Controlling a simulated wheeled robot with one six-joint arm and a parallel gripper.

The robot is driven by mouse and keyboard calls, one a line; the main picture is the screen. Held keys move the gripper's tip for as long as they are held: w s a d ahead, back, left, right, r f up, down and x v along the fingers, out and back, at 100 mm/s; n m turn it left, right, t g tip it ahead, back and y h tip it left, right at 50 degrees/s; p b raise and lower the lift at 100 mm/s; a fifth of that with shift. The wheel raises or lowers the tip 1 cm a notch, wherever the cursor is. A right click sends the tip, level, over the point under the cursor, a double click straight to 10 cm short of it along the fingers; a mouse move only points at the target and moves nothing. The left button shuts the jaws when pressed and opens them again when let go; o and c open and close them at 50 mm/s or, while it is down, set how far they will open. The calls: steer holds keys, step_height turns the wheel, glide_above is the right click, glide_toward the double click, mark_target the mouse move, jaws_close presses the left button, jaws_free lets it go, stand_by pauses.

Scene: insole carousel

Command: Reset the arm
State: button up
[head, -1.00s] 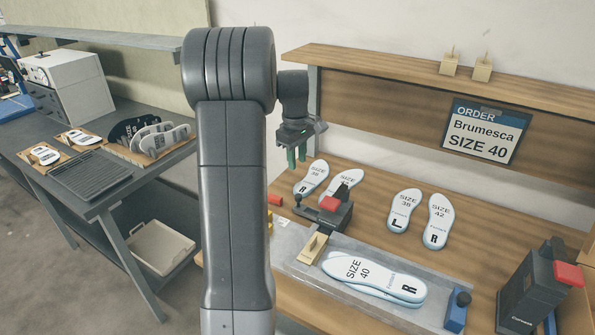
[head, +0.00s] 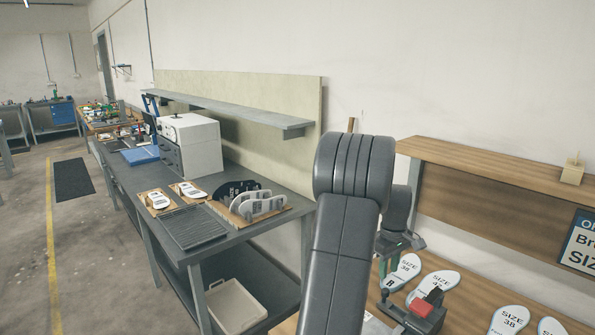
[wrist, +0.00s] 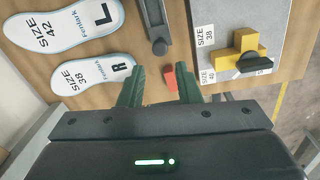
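My gripper (head: 385,272) hangs at the end of my arm, fingers down, above the left part of the wooden workbench (head: 465,257). In the wrist view, my gripper (wrist: 161,75) shows two green fingers apart, with nothing held between them. White insoles lie beside the gripper, a size 38 R (wrist: 92,74) and a size 42 L (wrist: 62,22). My arm hides part of the bench in the head view.
A dark tool with a red part (head: 420,307) stands on the wooden bench. To the left, a grey bench (head: 246,232) bears a dark ribbed mat (head: 193,228), a rack of insoles (head: 270,214) and a white cabinet (head: 192,146). The floor at far left is mostly open.

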mark_target(386, 290)
step_height(386, 290, down, 7)
steer(key=shift+d+p, duration=0.1)
steer(key=shift+p, duration=0.4)
steer(key=shift+s+d+f, duration=0.2)
steer(key=shift+s+d, duration=0.3)
steer(key=shift+s, duration=0.05)
steer(key=shift+s+d+f, duration=0.15)
steer(key=shift+s+d, duration=0.7)
steer(key=shift+s, duration=0.05)
steer(key=shift+w, duration=0.1)
